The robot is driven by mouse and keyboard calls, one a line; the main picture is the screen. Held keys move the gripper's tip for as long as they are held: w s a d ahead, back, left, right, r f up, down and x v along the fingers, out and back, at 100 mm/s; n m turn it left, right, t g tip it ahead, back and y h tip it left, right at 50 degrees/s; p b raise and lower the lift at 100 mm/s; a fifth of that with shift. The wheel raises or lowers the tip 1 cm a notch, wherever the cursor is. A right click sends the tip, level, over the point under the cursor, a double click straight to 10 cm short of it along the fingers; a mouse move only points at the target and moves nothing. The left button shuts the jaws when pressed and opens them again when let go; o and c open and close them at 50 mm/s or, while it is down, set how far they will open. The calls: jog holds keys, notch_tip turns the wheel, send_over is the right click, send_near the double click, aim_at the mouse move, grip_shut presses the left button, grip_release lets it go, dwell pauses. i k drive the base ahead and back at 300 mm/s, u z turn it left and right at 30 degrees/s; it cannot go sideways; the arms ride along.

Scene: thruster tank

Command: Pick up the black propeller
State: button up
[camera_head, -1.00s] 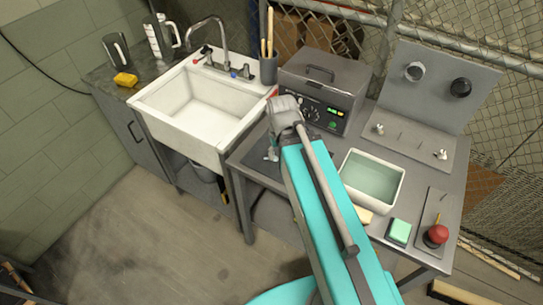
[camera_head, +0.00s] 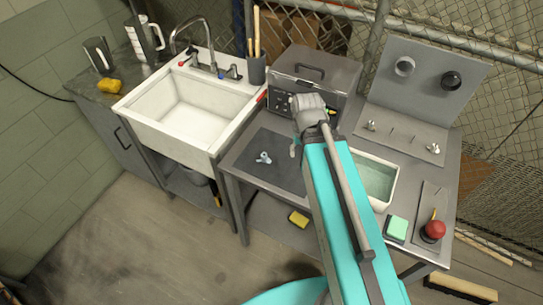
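A round black part (camera_head: 451,80) is mounted on the upright grey panel at the back right. It is too small for me to tell whether it is the black propeller; no other black propeller is clear. A small grey-blue part (camera_head: 264,158) lies on the dark mat (camera_head: 255,178). My arm crosses the bench, with its wrist in front of the grey box. Only a small grey piece of what seems to be my gripper (camera_head: 295,150) shows beside the arm, right of the mat part. Its fingers are hidden.
A white water tub (camera_head: 391,190) is partly behind my arm. Metal parts (camera_head: 371,125) stand on pegs below the panel. A grey box (camera_head: 318,73) and a sink (camera_head: 190,108) border the mat.

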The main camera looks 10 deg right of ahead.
aim_at(264, 158)
jog(key=z, duration=0.3)
jog(key=k, duration=1.75)
jog(key=u, duration=0.4)
jog(key=i, duration=1)
jog(key=z, duration=0.05)
